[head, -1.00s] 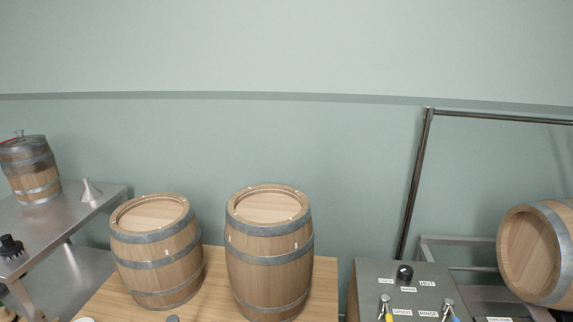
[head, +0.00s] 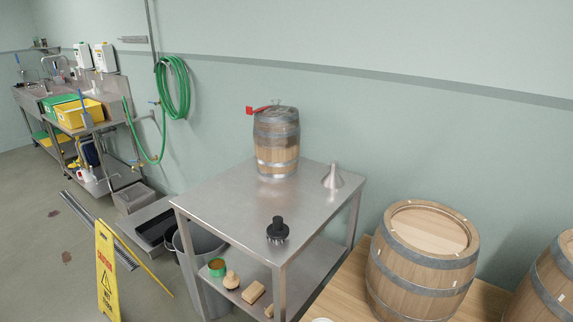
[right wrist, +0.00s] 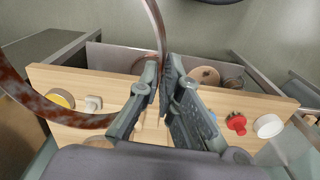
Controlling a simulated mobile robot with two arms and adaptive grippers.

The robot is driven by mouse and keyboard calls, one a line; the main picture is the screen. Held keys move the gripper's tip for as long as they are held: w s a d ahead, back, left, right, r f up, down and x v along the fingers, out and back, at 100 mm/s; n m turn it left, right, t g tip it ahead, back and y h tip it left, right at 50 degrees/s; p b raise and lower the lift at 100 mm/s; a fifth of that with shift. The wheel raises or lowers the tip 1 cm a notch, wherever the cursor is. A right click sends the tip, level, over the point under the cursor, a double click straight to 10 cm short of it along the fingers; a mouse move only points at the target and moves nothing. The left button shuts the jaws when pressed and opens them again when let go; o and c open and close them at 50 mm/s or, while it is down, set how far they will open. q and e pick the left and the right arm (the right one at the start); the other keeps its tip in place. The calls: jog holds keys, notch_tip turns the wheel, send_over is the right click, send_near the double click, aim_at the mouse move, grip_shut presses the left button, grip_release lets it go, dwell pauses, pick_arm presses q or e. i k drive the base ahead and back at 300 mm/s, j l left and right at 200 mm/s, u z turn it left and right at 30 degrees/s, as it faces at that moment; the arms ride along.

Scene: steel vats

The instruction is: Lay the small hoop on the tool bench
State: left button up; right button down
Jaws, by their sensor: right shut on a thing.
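My right gripper (right wrist: 166,78) is shut on a thin rust-brown metal hoop (right wrist: 153,25) in the right wrist view. The hoop's band rises from between the fingers to the top edge; a rusty curved band also shows at the left, and part of the hoop is out of frame. Beyond and below the gripper is a wooden bench top (right wrist: 110,80) with small items on it. A wooden top (head: 372,280) with barrels also shows in the head view; no label shows which surface is the tool bench. Neither gripper shows in the head view.
A steel table (head: 222,200) holds a small keg (head: 276,150), a funnel (head: 333,178) and a black brush (head: 277,230). A large barrel (head: 420,260) stands to its right. A yellow floor sign (head: 106,270) stands at left. On the wooden bench are a red item (right wrist: 236,122) and a white round item (right wrist: 269,126).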

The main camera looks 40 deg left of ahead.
aim_at(245, 202)
jog(key=j+u, duration=0.2)
jog(key=j, duration=2.45)
